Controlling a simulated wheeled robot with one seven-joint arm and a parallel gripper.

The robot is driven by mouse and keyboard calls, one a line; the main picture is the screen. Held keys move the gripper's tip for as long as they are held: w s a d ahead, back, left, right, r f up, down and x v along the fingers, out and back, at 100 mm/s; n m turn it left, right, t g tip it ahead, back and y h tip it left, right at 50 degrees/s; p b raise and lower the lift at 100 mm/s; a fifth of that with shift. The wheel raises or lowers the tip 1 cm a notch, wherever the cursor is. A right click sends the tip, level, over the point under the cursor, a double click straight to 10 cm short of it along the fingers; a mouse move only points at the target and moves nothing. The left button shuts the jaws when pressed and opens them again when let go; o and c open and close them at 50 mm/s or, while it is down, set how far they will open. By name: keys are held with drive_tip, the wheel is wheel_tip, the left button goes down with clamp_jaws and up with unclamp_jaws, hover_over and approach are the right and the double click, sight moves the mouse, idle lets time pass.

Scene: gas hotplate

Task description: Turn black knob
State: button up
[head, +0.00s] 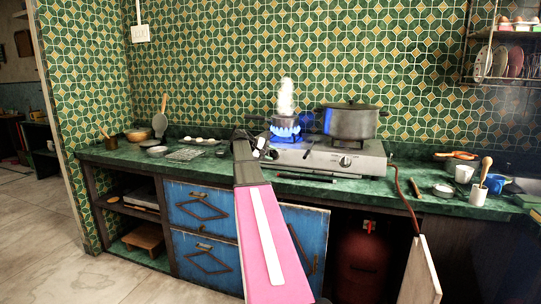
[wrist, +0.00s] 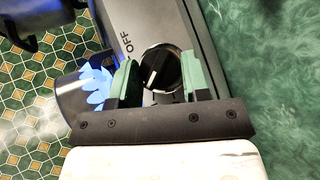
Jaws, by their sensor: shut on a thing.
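The gas hotplate (head: 312,158) is a grey two-burner stove on the green counter. My gripper (head: 262,150) is at its front left corner in the head view and covers the left knob there. In the wrist view the black knob (wrist: 160,68), with a light pointer line, sits between the green fingertips of my gripper (wrist: 158,78), which is shut on it. The word OFF (wrist: 126,42) shows on the panel beside the knob. A blue flame (head: 285,133) burns at the left burner; it also shows in the wrist view (wrist: 97,85).
A second knob (head: 346,161) is on the right of the stove front. A lidded dark pot (head: 351,121) stands on the right burner. Pale steam (head: 286,97) rises above the left burner. Cups (head: 464,174) and small tools lie on the right. A red gas cylinder (head: 362,262) stands below the counter.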

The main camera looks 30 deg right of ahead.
drive_tip(key=m+y, duration=0.3)
drive_tip(key=shift+d+r+m, duration=0.15)
drive_tip(key=shift+r+m, duration=0.15)
drive_tip(key=shift+d+m+t+y, duration=0.1)
drive_tip(key=shift+m+t+y, duration=0.4)
drive_tip(key=shift+m+y, duration=0.8)
drive_tip(key=o, duration=0.9)
drive_tip(key=v, duration=1.1)
drive_tip(key=shift+s+d, duration=0.15)
